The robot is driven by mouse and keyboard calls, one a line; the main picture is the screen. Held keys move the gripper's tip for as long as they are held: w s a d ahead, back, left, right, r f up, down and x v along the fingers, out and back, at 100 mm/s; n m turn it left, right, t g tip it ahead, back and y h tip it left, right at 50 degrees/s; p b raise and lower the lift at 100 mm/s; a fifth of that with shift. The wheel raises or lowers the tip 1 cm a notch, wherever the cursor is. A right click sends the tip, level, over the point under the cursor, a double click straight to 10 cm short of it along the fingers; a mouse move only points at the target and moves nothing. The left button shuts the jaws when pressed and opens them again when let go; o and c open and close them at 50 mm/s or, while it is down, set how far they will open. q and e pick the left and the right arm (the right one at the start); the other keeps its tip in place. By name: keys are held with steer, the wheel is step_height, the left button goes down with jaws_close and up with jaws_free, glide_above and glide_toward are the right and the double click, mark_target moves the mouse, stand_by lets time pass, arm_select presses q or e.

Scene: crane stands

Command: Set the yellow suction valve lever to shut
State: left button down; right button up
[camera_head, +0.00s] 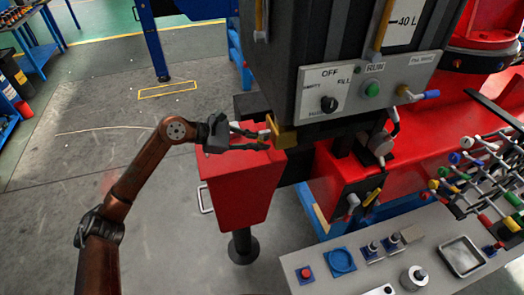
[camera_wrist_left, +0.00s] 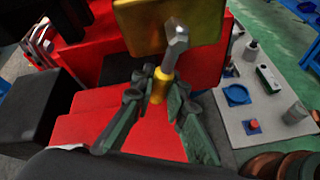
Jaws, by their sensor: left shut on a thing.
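A yellow valve block (camera_head: 284,134) sits below the grey control box, above the red tank; it fills the top middle of the left wrist view (camera_wrist_left: 140,28). A grey metal lever (camera_wrist_left: 175,42) with a yellow grip (camera_wrist_left: 160,86) sticks out from it toward my left wrist camera. My left gripper (camera_head: 266,138) reaches it from the left. Its dark fingers are shut on the yellow grip, one on each side, as the left wrist view shows. The far side of the block is hidden. My right gripper is in neither view.
The control box (camera_head: 330,50) has a black knob (camera_head: 329,104) and a green button (camera_head: 371,90). A grey panel (camera_head: 330,275) with buttons and a blue dish (camera_head: 341,260) lies lower right. A red tank (camera_head: 240,175) stands beneath the gripper. Open floor lies left.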

arm_select(q)
steer(key=shift+w+a+m+t+b, duration=0.1)
steer(key=shift+w+m+t+b, duration=0.2)
steer(key=shift+m+b, duration=0.1)
steer(key=shift+r, duration=0.15)
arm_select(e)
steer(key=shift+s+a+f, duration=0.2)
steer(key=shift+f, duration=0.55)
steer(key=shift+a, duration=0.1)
arm_select(q)
steer(key=c, duration=1.9)
jaws_free()
